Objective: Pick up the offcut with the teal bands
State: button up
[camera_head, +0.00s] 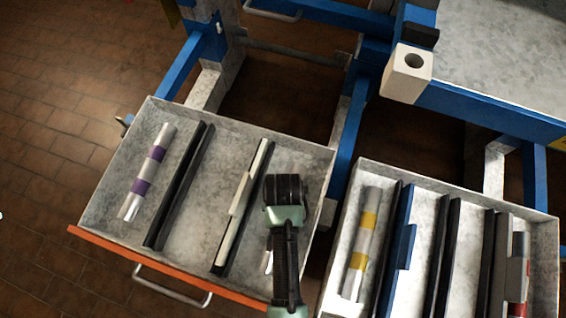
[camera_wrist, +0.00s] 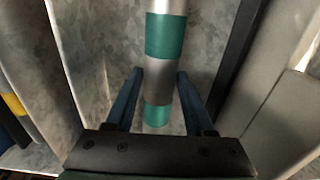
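The offcut with the teal bands (camera_wrist: 166,70) is a silvery tube with two teal bands in the wrist view. It lies in the left, orange-fronted drawer (camera_head: 185,270). In the head view my arm covers most of it, and only a pale sliver (camera_head: 268,262) shows. The fingertips are hidden in the head view.
The same drawer holds a purple-banded tube (camera_head: 150,170) and black dividers (camera_head: 178,185). A pale strip (camera_head: 243,205) stands left of my arm. The right drawer (camera_head: 450,176) holds a yellow-banded tube (camera_head: 362,245), a blue piece (camera_head: 400,245) and a red-banded piece (camera_head: 518,275).

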grip_shut()
